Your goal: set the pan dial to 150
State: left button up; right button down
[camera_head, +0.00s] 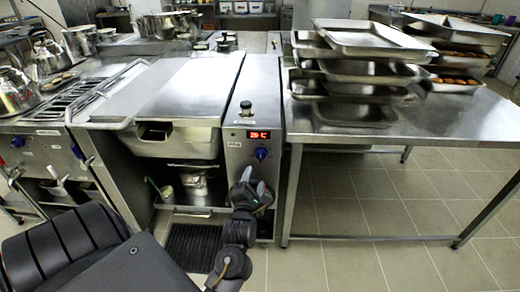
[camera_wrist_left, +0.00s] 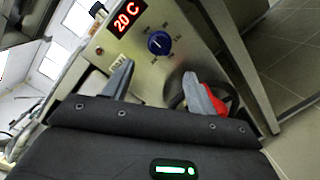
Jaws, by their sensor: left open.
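The pan dial (camera_head: 261,154) is a blue knob on the steel front panel of the tilting pan, below a red display (camera_head: 258,135). In the left wrist view the dial (camera_wrist_left: 159,43) sits ahead of the fingers, and the display (camera_wrist_left: 127,17) reads 20 C. Small markings ring the dial; its setting is too small to read surely. My left gripper (camera_head: 254,182) is open and empty, just below the dial in the head view. In the left wrist view its fingers (camera_wrist_left: 160,86) are spread apart and not touching the dial. My right gripper is not in view.
The pan's lid (camera_head: 187,88) is closed, left of the panel. A steel table (camera_head: 430,120) with stacked trays (camera_head: 362,75) stands at right. A red part (camera_wrist_left: 219,97) shows beside a finger in the left wrist view. Floor lies open below the table.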

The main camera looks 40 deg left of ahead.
aim_at(260, 159)
pick_arm(q)
jog(key=x, duration=1)
jog(key=shift+w+a+f, duration=0.1)
jog(key=shift+w+a, duration=0.1)
jog(key=shift+w, duration=0.1)
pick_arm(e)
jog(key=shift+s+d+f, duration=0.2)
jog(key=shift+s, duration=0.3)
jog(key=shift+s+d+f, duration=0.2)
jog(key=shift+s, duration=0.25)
pick_arm(q)
jog(key=shift+c, duration=0.2)
jog(key=shift+p, duration=0.3)
jog(key=c, duration=0.9)
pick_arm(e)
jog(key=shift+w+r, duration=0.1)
